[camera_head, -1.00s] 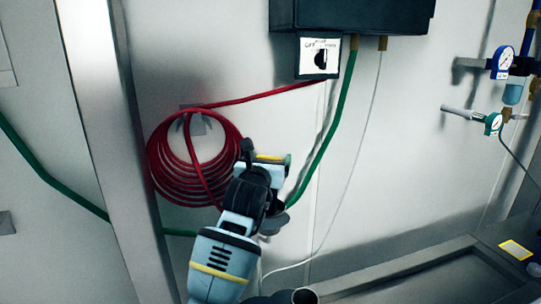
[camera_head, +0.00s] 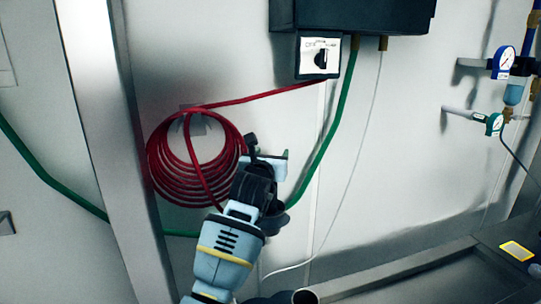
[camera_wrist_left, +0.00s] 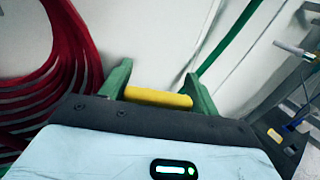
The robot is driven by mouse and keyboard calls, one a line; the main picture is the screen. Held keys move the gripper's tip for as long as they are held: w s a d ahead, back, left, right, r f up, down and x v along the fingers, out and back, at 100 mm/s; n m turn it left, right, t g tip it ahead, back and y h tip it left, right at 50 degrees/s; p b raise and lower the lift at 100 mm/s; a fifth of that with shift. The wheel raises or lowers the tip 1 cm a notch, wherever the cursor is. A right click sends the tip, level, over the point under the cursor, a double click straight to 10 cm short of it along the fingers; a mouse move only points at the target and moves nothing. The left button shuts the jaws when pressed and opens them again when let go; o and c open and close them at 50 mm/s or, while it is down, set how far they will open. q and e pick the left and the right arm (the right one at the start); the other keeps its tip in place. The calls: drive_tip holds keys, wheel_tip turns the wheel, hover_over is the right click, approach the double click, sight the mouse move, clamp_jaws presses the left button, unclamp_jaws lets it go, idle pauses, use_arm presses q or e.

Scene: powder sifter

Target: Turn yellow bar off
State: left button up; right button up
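No separate yellow bar stands out on the wall. In the left wrist view, a yellow bar (camera_wrist_left: 158,97) spans the gap between the two green fingers; I cannot tell whether it is part of the gripper or apart from it. My left gripper (camera_head: 268,157) is in front of the wall, right of the coiled red hose. It also shows in the left wrist view (camera_wrist_left: 160,85), its fingers spread, with no object visibly pinched at the tips. A switch (camera_head: 320,58) with a black knob is above and right of it, apart; its lettering is too blurred to read. My right gripper is not in view.
The coiled red hose (camera_head: 172,165) hangs close to the left gripper. A green hose (camera_head: 325,144) runs down its right side from a dark box (camera_head: 350,14). Gauges (camera_head: 503,58) stand out at the right. A metal bench (camera_head: 400,272) with a yellow label (camera_head: 516,250) is lower right.

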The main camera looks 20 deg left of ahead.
use_arm(q)
drive_tip(key=shift+c, duration=0.9)
drive_tip(key=shift+n+y, duration=0.4)
drive_tip(key=shift+y, duration=0.2)
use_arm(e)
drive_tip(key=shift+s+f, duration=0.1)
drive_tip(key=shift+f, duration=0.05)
use_arm(q)
drive_tip(key=shift+a+n+g+y+b, duration=0.15)
drive_tip(key=shift+n+g+y+b, duration=0.3)
drive_tip(key=shift+n+y, duration=0.55)
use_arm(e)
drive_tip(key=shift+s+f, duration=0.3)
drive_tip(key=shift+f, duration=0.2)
use_arm(q)
drive_tip(key=shift+a+y, duration=0.1)
drive_tip(key=shift+y, duration=0.3)
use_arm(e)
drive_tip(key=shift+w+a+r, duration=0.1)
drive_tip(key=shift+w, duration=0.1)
use_arm(q)
drive_tip(key=o, duration=1)
drive_tip(key=shift+r+m+h, duration=0.15)
drive_tip(key=shift+m+h, duration=0.25)
drive_tip(key=shift+h, duration=0.1)
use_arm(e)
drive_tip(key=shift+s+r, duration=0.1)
